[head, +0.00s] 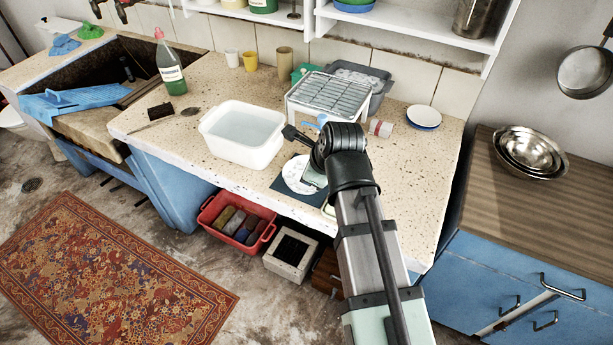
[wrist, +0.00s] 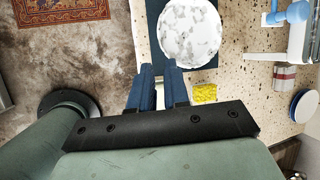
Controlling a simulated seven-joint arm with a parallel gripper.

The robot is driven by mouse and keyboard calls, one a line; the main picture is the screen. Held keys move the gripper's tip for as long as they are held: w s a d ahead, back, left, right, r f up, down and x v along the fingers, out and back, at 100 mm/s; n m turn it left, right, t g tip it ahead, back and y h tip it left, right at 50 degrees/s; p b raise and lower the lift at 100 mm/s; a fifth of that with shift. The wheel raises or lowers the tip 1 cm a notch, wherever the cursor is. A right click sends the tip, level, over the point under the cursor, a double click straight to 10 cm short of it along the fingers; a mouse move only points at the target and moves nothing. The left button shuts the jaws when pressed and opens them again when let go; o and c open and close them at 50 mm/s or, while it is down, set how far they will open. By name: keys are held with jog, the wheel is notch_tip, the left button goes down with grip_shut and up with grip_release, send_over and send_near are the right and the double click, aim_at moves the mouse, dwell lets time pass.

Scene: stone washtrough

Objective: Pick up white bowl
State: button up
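A round white bowl with grey mottling (head: 297,176) sits on a dark blue mat (head: 278,184) near the counter's front edge. My arm partly covers it in the head view. In the wrist view the bowl (wrist: 189,33) is at the top, beyond the fingertips; its depth is hard to judge. In the head view my arm mostly hides the gripper.
A white tub (head: 243,135) of water stands left of the bowl, and a white dish rack (head: 328,95) behind it. A yellow sponge (wrist: 205,93) lies near the mat. A blue-rimmed plate (head: 423,117) is at the right. The counter left of the tub has free room.

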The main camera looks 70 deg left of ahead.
aim_at(300, 196)
jog(key=shift+x, duration=6.2)
jog(key=shift+w, duration=0.15)
grip_shut()
